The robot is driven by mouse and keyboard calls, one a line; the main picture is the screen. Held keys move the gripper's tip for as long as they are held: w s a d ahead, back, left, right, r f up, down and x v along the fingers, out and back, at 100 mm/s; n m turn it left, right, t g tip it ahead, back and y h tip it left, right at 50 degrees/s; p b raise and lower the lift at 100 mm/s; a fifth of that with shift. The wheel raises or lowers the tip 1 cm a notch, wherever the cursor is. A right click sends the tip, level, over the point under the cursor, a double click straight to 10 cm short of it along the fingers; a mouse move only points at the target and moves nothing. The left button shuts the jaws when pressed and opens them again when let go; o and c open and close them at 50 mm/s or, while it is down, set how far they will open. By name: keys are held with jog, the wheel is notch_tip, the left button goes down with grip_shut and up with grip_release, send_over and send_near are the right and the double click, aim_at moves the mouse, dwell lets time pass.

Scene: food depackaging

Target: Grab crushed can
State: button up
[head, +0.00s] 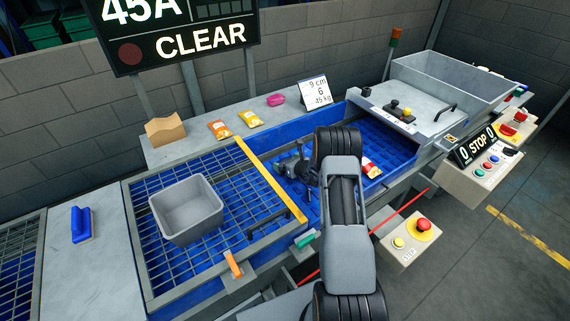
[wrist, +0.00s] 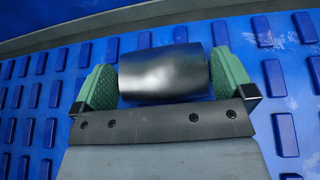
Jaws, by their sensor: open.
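A dark, shiny metal can (wrist: 165,73) lies on its side on the blue ribbed belt in the wrist view. Its middle looks slightly uneven. My gripper (wrist: 163,64) is open, with one green finger pad at each end of the can. The can lies between the pads, very close to both; I cannot tell whether either touches it. In the head view my gripper (head: 296,168) is low over the blue belt (head: 390,147). The can cannot be made out there, as my arm and gripper cover that spot.
A red-and-white packet (head: 370,168) lies on the belt right of my arm. A yellow bar (head: 268,178) and black handle border the belt on the left. A grey bin (head: 187,208) stands on the blue grid beyond it. A metal hood (head: 408,108) closes the right end.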

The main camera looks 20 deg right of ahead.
jog(key=c, duration=0.6)
jog(key=shift+r, duration=0.1)
